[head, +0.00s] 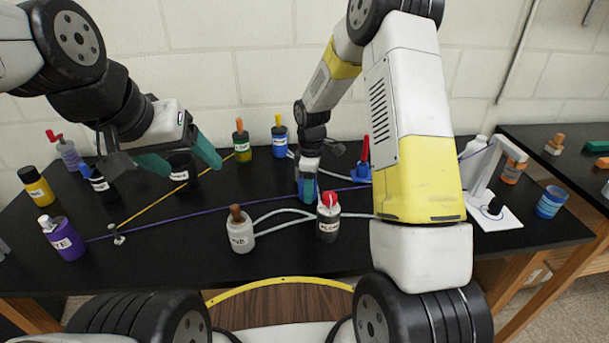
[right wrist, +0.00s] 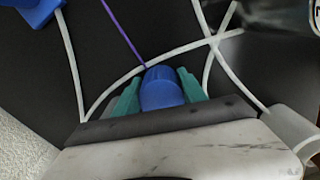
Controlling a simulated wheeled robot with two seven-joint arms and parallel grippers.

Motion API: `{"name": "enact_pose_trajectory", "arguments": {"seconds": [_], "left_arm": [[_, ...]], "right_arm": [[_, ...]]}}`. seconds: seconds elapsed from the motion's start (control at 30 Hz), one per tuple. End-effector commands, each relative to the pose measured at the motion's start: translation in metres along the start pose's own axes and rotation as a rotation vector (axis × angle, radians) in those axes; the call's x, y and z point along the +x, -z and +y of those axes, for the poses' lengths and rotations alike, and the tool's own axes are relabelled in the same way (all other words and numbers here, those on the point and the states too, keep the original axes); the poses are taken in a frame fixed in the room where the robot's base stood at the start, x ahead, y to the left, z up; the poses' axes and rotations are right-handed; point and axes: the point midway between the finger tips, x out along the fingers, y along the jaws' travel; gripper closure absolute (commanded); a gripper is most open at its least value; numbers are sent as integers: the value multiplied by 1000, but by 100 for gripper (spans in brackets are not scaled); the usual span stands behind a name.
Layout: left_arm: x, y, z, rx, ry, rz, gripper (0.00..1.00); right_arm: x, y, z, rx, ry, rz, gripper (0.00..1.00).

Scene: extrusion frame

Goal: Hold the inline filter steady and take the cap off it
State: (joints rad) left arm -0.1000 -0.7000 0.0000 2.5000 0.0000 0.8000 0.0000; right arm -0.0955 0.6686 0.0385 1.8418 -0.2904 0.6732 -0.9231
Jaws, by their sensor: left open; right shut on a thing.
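My right gripper (head: 307,196) is low over the middle of the black table. Its teal fingers (right wrist: 162,92) are shut on a blue rounded part (right wrist: 162,88), which also shows between them in the head view. I cannot tell whether this part is the inline filter's body or its cap; its lower end is hidden. My left gripper (head: 194,167) is open at the left of the table, its teal fingers apart. A black bottle with a white label (head: 180,175) shows between or behind these fingers; I cannot tell whether they touch it.
A white bottle (head: 240,235) and a dark red-capped bottle (head: 328,226) stand at the front, near pale tubes (head: 275,213). A purple cord (head: 210,212) and a yellow cord (head: 155,205) cross the table. A purple bottle (head: 65,240) stands left, a white stand (head: 490,205) right.

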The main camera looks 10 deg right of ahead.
Motion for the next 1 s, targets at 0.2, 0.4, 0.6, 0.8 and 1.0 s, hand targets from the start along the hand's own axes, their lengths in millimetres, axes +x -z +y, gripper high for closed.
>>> {"name": "enact_pose_trajectory", "arguments": {"seconds": [0.2,0.4,0.6,0.8,1.0], "left_arm": [[0,0,0,0,0,0,27],[0,0,0,0,0,0,27],[0,0,0,0,0,0,27],[0,0,0,0,0,0,27],[0,0,0,0,0,0,27]], "right_arm": [[3,0,0,0,-2,1,100],[6,0,0,1,-2,1,45],[5,0,0,1,-2,1,29],[4,0,1,1,-2,1,29],[-17,0,2,1,-6,3,29]]}}
